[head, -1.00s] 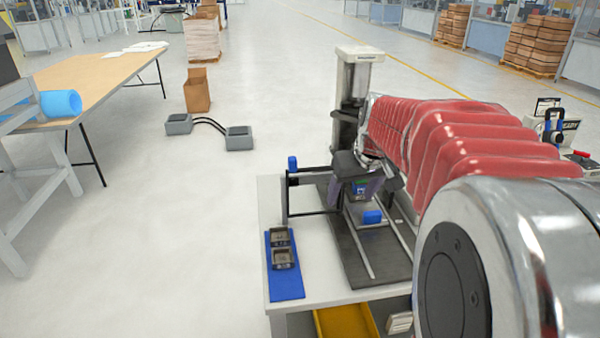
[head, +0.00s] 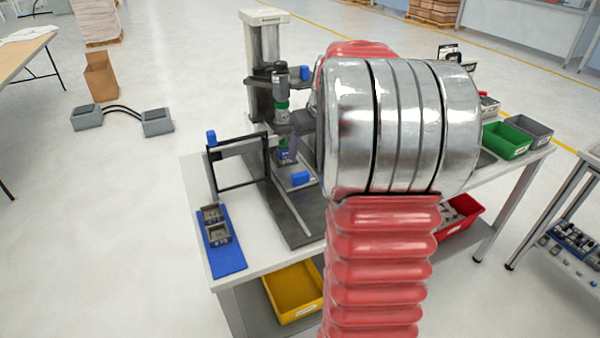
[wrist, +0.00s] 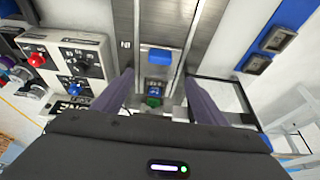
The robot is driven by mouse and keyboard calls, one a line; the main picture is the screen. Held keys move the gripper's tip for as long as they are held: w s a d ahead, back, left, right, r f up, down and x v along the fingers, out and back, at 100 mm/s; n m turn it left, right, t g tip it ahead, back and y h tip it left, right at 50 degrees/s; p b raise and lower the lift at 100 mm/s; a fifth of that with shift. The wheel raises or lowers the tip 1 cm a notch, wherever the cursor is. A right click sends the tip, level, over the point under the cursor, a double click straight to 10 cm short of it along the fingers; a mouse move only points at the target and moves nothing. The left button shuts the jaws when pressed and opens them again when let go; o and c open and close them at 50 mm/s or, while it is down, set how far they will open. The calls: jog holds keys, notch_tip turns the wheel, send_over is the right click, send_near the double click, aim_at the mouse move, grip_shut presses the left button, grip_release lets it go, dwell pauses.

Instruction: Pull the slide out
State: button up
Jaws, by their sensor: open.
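The slide is a grey metal plate between two rails on the dark base, with a blue block handle (head: 300,179) at its near end. In the wrist view the blue handle (wrist: 160,56) lies just beyond my fingertips, in line with the gap between them. A blue part with a green piece (wrist: 154,95) shows behind the handle; whether the fingers touch anything cannot be told.
A black frame with a blue top (head: 211,138) stands left of the slide. A blue mat (head: 226,258) with two metal parts lies at front left. A control box (wrist: 65,60) with red and blue buttons is beside the base. A yellow bin (head: 293,290) is below.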

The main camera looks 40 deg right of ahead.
aim_at(300, 173)
jog(key=x, duration=1.3)
jog(key=shift+w+f, duration=0.1)
jog(key=shift+c, duration=0.2)
